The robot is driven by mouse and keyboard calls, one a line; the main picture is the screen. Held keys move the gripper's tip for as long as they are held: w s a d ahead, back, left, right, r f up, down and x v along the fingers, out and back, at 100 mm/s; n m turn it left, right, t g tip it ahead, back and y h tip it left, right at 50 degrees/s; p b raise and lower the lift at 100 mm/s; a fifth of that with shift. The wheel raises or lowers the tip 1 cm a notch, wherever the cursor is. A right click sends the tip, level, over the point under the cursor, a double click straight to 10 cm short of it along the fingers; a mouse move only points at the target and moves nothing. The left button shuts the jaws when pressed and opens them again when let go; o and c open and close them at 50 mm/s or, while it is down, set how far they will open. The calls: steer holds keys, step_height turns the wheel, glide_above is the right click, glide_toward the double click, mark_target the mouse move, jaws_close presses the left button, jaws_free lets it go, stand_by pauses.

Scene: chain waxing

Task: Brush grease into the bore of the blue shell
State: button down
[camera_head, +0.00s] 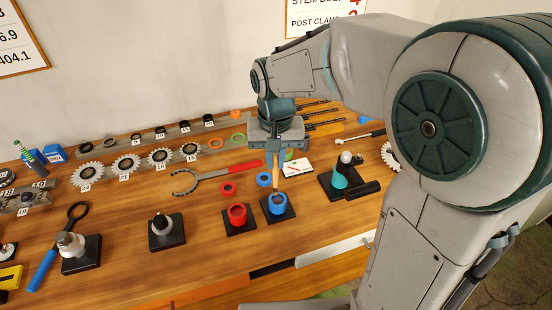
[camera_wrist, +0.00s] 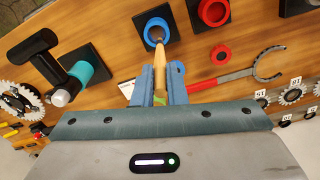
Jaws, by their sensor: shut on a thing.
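The blue shell (camera_head: 278,210) stands upright on a black square base, right of the red shell (camera_head: 237,215). In the wrist view the blue shell (camera_wrist: 150,26) is at the top centre, its bore facing up. My gripper (camera_head: 277,152) is above the blue shell and shut on a brush (camera_head: 276,172) with a wooden handle. In the wrist view the brush (camera_wrist: 160,68) sits between the blue fingers of my gripper (camera_wrist: 160,80), pointing at the bore. The brush tip is at the mouth of the bore; I cannot tell whether it is inside or just above.
A red-handled wrench (camera_head: 225,173), a loose red ring (camera_head: 228,188) and a blue ring (camera_head: 264,179) lie behind the shells. A stand with a teal part (camera_head: 339,179) is to the right. A black stand with a grey part (camera_head: 163,229) is left. Bare table lies in front.

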steer(key=shift+r+p, duration=1.5)
steer(key=shift+r, duration=0.85)
